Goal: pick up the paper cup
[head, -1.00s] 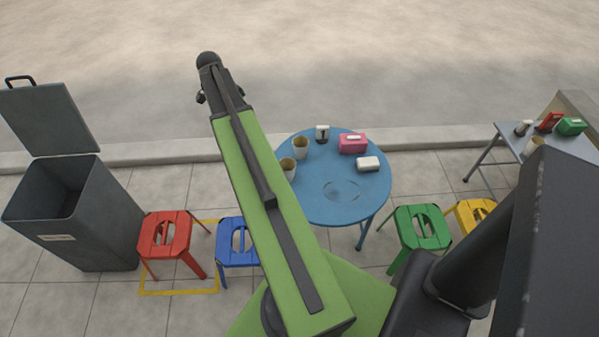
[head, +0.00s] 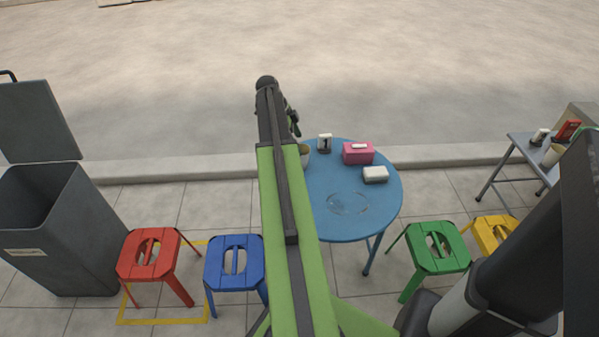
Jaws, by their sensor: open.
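A paper cup (head: 304,153) stands on the blue round table (head: 375,212), near its left edge, partly hidden behind my green arm. Only its right part shows. Another paper cup (head: 553,155) stands on the grey side table at the right. My gripper (head: 292,120) is at the far end of my arm, seen from above and behind, mostly hidden by the wrist. It is open, apart from the cups, and appears up and left of the cup on the blue table.
The blue table also holds a number stand (head: 324,144), a pink box (head: 358,153) and a white box (head: 375,174). Red (head: 147,255), blue (head: 234,263), green (head: 438,248) and yellow (head: 493,234) stools stand around. An open grey bin (head: 60,235) is at the left.

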